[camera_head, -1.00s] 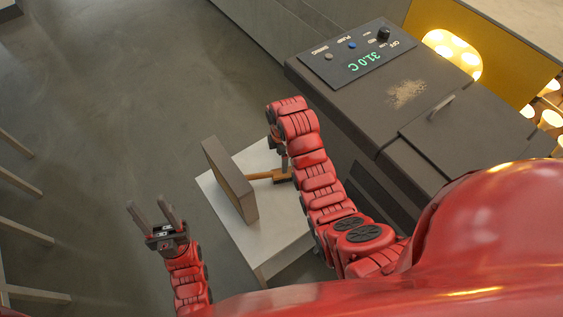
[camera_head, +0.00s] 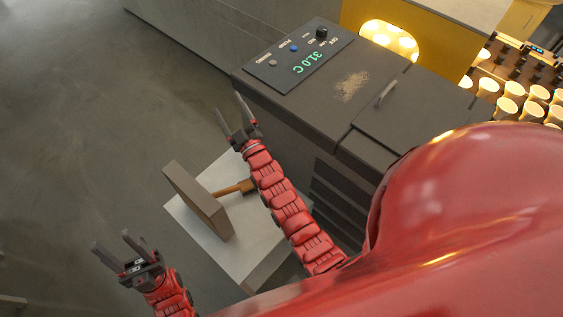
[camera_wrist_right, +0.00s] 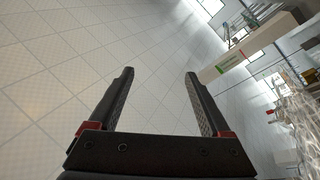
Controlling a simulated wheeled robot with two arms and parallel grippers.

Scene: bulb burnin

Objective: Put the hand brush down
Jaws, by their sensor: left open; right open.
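The hand brush (camera_head: 233,188) lies on the light-topped table (camera_head: 262,236); its brown wooden handle shows, and part of it is hidden behind a grey-brown block and my right arm. My right gripper (camera_head: 228,103) is open and empty, beyond the table and apart from the brush, beside the dark machine. The right wrist view shows its two fingers (camera_wrist_right: 159,73) spread with nothing between them. My left gripper (camera_head: 110,240) is open and empty, to the left of the table.
The grey-brown block (camera_head: 198,200) stands on edge on the table. The dark machine (camera_head: 290,110) has a 31.0 C display and tan crumbs (camera_head: 351,86) on its top. Lit bulbs (camera_head: 510,98) stand at the right. The floor (camera_head: 90,110) at left is clear.

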